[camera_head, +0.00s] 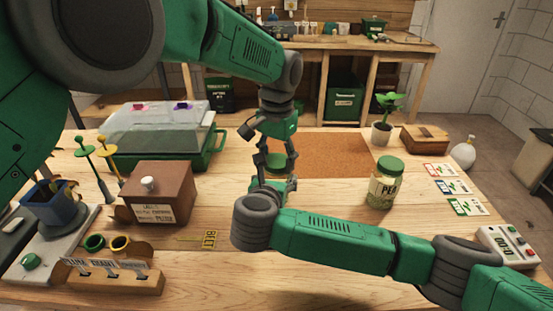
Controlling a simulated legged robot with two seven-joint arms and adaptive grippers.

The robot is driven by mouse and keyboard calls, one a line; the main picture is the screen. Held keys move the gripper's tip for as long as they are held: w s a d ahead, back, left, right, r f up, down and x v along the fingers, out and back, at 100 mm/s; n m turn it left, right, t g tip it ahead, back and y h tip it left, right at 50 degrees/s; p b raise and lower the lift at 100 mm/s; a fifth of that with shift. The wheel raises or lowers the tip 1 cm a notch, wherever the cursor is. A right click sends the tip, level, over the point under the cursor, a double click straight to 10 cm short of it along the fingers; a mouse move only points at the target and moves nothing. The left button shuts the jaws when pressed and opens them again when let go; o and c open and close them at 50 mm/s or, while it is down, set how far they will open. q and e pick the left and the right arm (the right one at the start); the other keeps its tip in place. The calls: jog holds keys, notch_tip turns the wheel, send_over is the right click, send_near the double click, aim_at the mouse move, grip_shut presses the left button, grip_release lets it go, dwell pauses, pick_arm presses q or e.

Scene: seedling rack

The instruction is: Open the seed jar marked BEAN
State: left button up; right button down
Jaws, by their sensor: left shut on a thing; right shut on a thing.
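A jar with a green lid (276,160) stands near the middle of the table, mostly hidden by my two grippers; its label cannot be read. My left gripper (277,152) comes down from above and is shut on the lid. My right gripper (270,188) is shut on the jar body low down, largely hidden behind its own wrist. A second jar, marked PEA (385,184), stands upright to the right with its green lid on, apart from both grippers.
A brown box with a white knob (158,194), a label stand (112,275) and a covered propagator tray (160,130) fill the left. A cork mat (335,153) lies behind the jars. A potted seedling (384,128), seed cards (454,188) and a device (508,246) are at the right.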

pick_arm(q)
jog(key=shift+w+d, duration=0.1)
pick_arm(e)
jog(key=shift+s+a, duration=0.15)
jog(key=shift+a, duration=0.1)
pick_arm(q)
jog(key=o, duration=1.1)
jog(key=shift+c, duration=0.2)
jog(key=shift+o, duration=1.2)
pick_arm(e)
jog(key=shift+d, duration=0.1)
pick_arm(q)
jog(key=shift+r, duration=0.1)
